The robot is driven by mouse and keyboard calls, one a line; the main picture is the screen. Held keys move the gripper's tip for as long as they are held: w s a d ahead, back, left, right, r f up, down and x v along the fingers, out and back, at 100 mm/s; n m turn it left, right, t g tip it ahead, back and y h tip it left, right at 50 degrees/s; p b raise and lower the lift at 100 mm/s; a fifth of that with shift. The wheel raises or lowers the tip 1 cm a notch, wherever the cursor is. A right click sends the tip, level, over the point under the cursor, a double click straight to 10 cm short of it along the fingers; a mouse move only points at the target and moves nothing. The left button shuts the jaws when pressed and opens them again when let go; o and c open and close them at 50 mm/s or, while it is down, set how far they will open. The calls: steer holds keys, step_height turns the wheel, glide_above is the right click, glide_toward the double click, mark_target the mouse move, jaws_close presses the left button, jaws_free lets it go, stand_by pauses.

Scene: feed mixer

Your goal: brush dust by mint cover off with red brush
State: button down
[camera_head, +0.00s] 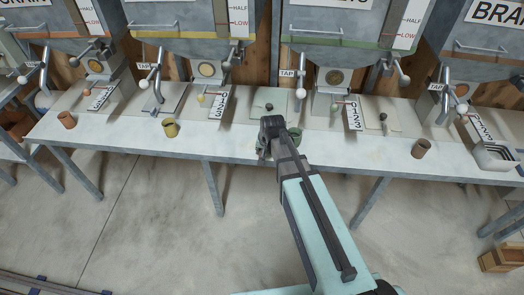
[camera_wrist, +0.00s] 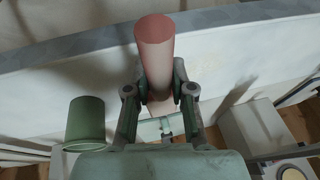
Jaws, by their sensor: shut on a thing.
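My gripper (camera_wrist: 158,92) is shut on a dull red cylinder (camera_wrist: 155,48), which looks like the handle of the red brush. A paler part of it shows lower between the fingers; its bristles cannot be made out. In the head view my gripper (camera_head: 264,146) is over the bench, in front of the mint cover (camera_head: 268,109), and its fingers are mostly hidden by my arm. The mint cover is a flat plate with a dark knob. A small pale mint patch shows between the fingers in the wrist view. Dust cannot be made out.
A green cup (camera_wrist: 86,122) stands close beside my gripper. Hoppers with levers, taps and numbered white plates line the back. The floor in front is open.

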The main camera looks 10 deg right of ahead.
steer(key=shift+w+a+f, duration=0.1)
steer(key=shift+w+a, duration=0.4)
steer(key=shift+a, duration=1.65)
steer(key=shift+w+a+r, duration=0.1)
steer(key=shift+w+a, duration=0.35)
steer(key=shift+a, duration=1.65)
steer(key=shift+w+a+f, duration=0.1)
steer(key=shift+w+a, duration=0.4)
steer(key=shift+a, duration=1.65)
steer(key=shift+s+d, duration=0.25)
steer(key=shift+d, duration=0.9)
steer(key=shift+s+d, duration=0.25)
steer(key=shift+d, duration=0.85)
steer(key=shift+s+d+b, duration=0.15)
steer(key=shift+s+d, duration=0.2)
steer(key=shift+d, duration=1.1)
steer(key=shift+s+d+b, duration=0.2)
steer(key=shift+s+d, duration=0.15)
steer(key=shift+d, duration=1.15)
steer(key=shift+s+d+b, duration=0.15)
steer(key=shift+s+d, duration=0.2)
steer(key=shift+d, duration=1.1)
steer(key=shift+r+p, duration=0.85)
steer(key=shift+r, duration=0.65)
